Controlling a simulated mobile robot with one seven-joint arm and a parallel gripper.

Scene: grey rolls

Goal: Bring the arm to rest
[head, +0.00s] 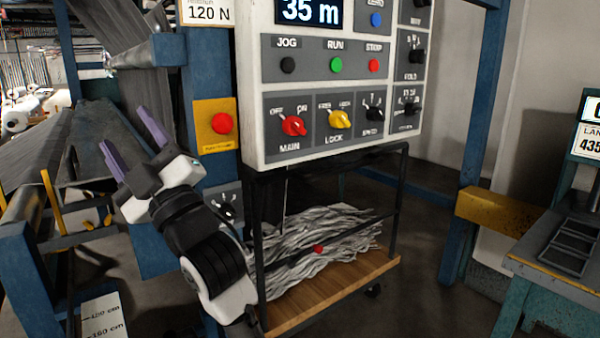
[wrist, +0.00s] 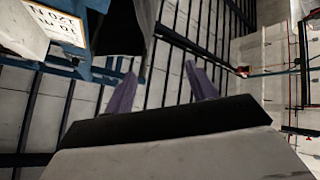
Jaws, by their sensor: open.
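My gripper (head: 132,152) is raised at the left of the head view, in front of the blue machine frame. Its two purple fingers stand apart with nothing between them. They also show apart in the wrist view (wrist: 162,85), against a background of dark bars and pale panels. My white and black arm reaches up from the lower middle of the head view. The gripper appears clear of the control panel (head: 255,118), which stands to its right.
A red button on a yellow plate (head: 205,138) is just right of my gripper. A wooden-based cart (head: 345,290) with grey strands (head: 310,245) stands below the panel. A yellow block (head: 505,212) and a bench (head: 545,250) are at the right. Dark floor lies between cart and bench.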

